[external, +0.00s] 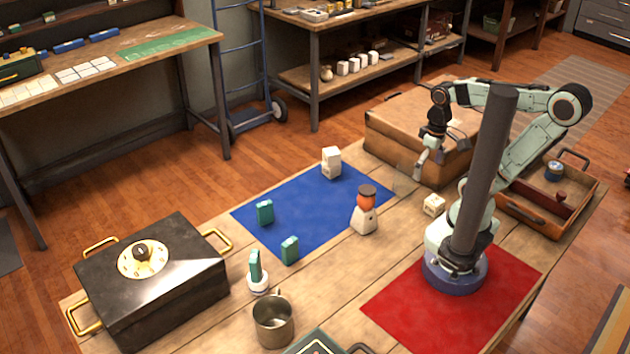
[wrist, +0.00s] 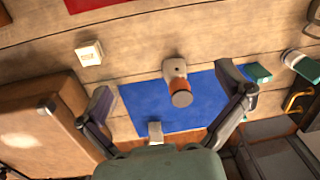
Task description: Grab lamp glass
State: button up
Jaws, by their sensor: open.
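The lamp (external: 365,220) stands upright near the right edge of the blue mat (external: 305,225). It has a pale base, an orange-red glass (external: 367,202) and a dark cap. In the wrist view the orange glass (wrist: 180,87) shows between my spread fingers, with the pale base (wrist: 175,68) above it and the cap towards the camera. My gripper (external: 431,165) is open and empty, raised in front of the brown case and well apart from the lamp. My fingers also frame the wrist view (wrist: 164,82). Nothing covers the lamp in the external view.
A brown case (external: 400,140) stands close behind my gripper. A small pale block (external: 433,205) lies between the lamp and my base. A white block (external: 331,163) and teal blocks (external: 265,212) stand around the blue mat. A metal mug (external: 273,322) and black box (external: 180,275) are nearer the front.

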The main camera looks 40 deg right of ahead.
jog(key=w+d+r+m+t, duration=0.1)
jog(key=w+r+t, duration=0.2)
jog(key=w, duration=0.6)
jog(key=m+g+h, duration=0.1)
jog(key=m, duration=0.4)
send_over(405, 174)
jog(key=w, duration=0.4)
notch_tip(405, 174, down, 11)
jog(key=shift+s+d+f+m+g, duration=0.15)
jog(key=shift+s+d+f+g, duration=0.25)
jog(key=shift+f, duration=1.55)
jog(key=shift+s+d+f+m+g, duration=0.25)
jog(key=shift+s+d+f, duration=0.15)
jog(key=shift+f, duration=1.6)
jog(key=shift+s+d+f+m+g, duration=0.1)
jog(key=shift+s+d+f+g, duration=0.35)
jog(key=shift+f, duration=1.5)
jog(key=shift+w, duration=0.1)
jog(key=c, duration=1.2)
